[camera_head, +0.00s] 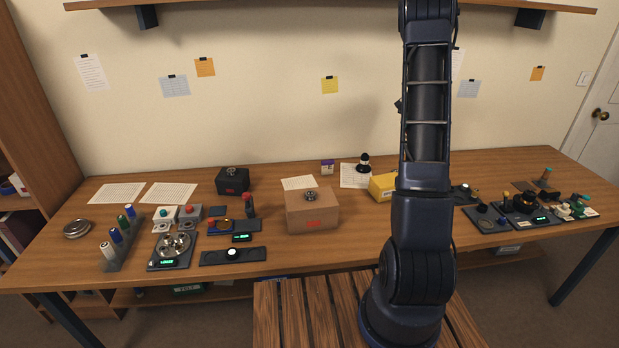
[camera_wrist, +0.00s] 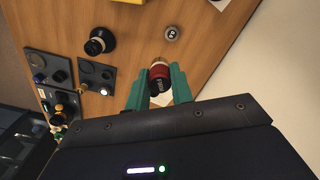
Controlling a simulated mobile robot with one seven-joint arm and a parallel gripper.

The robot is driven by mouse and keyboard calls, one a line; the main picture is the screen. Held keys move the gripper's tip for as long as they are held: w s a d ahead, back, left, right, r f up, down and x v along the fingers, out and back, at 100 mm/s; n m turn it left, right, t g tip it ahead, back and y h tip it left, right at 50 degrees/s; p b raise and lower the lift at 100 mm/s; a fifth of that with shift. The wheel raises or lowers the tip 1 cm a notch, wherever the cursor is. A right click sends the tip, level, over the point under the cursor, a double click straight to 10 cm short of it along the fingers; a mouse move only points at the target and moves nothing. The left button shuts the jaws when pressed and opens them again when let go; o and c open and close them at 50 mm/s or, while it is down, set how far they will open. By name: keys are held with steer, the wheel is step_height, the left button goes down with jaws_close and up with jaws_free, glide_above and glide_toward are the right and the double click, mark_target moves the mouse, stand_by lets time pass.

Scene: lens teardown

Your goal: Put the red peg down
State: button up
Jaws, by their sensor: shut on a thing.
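My gripper (camera_wrist: 157,84) shows in the wrist view with its two teal fingers closed on the red peg (camera_wrist: 159,72). The peg is short, with a red band, dark parts and some lettering on its side. It sits between the fingertips over the wooden table (camera_wrist: 206,60). I cannot tell whether its lower end touches the table. In the head view my own arm hides the gripper and the peg.
In the wrist view, a small grey disc (camera_wrist: 171,33) lies beyond the peg, and a black knob-shaped piece (camera_wrist: 99,42) stands left of it. Dark fixture plates (camera_wrist: 95,77) lie further left. A cardboard box (camera_head: 312,212) stands mid-table.

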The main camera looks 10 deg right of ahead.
steer(key=w+a+n, duration=0.4)
steer(key=a+n, duration=0.2)
steer(key=a, duration=1.5)
steer(key=w+a+n, duration=0.3)
steer(key=a+n, duration=0.3)
steer(key=a, duration=1.4)
step_height(320, 180, down, 20)
steer(key=shift+a, duration=0.15)
steer(key=shift+f, duration=0.1)
steer(key=o, duration=0.9)
steer(key=shift+o, duration=0.2)
